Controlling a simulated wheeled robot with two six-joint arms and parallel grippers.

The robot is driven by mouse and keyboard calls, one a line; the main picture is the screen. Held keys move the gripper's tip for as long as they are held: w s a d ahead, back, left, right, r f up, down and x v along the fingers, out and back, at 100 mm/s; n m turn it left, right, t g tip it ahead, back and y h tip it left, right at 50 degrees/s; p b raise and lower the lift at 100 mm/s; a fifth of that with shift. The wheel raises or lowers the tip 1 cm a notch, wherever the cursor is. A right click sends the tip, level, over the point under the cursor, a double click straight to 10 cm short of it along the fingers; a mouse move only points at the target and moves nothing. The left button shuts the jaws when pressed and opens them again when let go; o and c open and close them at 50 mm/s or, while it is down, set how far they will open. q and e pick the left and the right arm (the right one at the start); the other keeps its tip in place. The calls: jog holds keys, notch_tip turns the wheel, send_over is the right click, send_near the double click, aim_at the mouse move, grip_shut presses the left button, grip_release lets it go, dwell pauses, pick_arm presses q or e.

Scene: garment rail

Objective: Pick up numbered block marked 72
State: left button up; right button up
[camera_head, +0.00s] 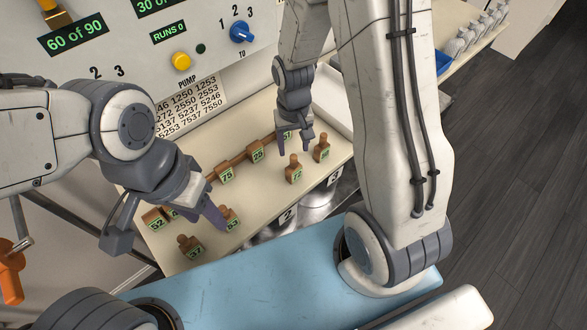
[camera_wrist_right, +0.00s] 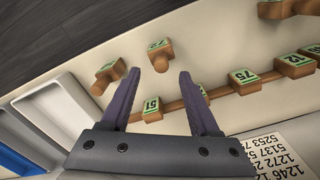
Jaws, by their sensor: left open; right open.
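A small brown block with a peg on top and a green label (camera_head: 294,173) stands on the cream shelf (camera_head: 262,205). Its label looks like 72 but is hard to read; it also shows in the right wrist view (camera_wrist_right: 160,55), just beyond the fingers. My right gripper (camera_head: 296,142) is open and empty, above the shelf and behind this block. Its two fingers show apart in the right wrist view (camera_wrist_right: 160,85). My left gripper (camera_head: 212,208) is open, low beside a block marked 53 or similar (camera_head: 232,216); I cannot tell if they touch.
Another block (camera_head: 322,149) stands right of the 72-like one. A row with blocks reading 75 (camera_head: 225,175), 25 (camera_head: 256,153) and 51 (camera_wrist_right: 152,106) runs along the panel side. Blocks 37 (camera_head: 190,247) and 52 (camera_head: 154,219) stand left. A control panel (camera_head: 125,60) rises behind.

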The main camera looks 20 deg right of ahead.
aim_at(293, 156)
jog(key=shift+s+a+f+p, duration=0.1)
jog(key=shift+f+p, duration=0.2)
jog(key=shift+f, duration=1.1)
jog(key=shift+s+f+p, duration=0.1)
jog(key=shift+f+p, duration=0.15)
jog(key=shift+f, duration=1.1)
grip_shut()
